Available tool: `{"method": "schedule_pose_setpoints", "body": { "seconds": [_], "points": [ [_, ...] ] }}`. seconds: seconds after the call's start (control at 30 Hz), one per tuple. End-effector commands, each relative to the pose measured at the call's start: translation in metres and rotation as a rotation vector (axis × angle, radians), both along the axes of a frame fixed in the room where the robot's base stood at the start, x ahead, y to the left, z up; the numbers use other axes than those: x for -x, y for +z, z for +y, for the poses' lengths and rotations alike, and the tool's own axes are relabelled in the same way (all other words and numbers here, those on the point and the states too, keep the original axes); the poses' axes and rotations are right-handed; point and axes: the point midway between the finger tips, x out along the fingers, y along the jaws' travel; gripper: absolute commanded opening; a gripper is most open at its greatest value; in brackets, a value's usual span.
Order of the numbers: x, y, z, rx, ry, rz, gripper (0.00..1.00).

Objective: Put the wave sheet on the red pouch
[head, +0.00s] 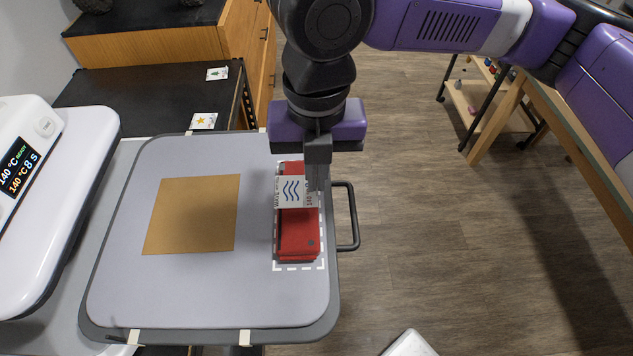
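The wave sheet (294,191) is a small white sheet with dark blue wavy lines and printed text. It shows over the upper middle part of the red pouch (299,233). The pouch lies inside a white dashed outline on the right side of the grey pad. My gripper (318,186) points down at the right edge of the sheet, over the pouch. The fingers are seen nearly edge-on, so I cannot tell whether they are shut on the sheet's edge. I also cannot tell whether the sheet rests flat on the pouch or is slightly above it.
A brown square sheet (192,214) lies on the grey pad (215,290). A dark handle (352,216) sticks out at the pad's right. A white press head (50,200) with a display stands at left. Star (203,121) and cactus-like (217,74) cards lie on the dark counter.

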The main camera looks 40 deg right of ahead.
Motion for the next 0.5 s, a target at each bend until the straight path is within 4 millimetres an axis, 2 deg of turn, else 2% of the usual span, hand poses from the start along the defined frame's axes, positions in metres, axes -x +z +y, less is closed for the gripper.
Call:
{"method": "schedule_pose_setpoints", "body": {
  "seconds": [0.1,0.2,0.5],
  "points": [
    [0.001,-0.017,0.000,-0.002,-0.002,0.004,0.00],
    [0.000,-0.027,0.000,0.000,-0.002,0.002,0.00],
    [0.000,-0.029,0.000,-0.001,-0.001,0.001,0.00]
  ]
}}
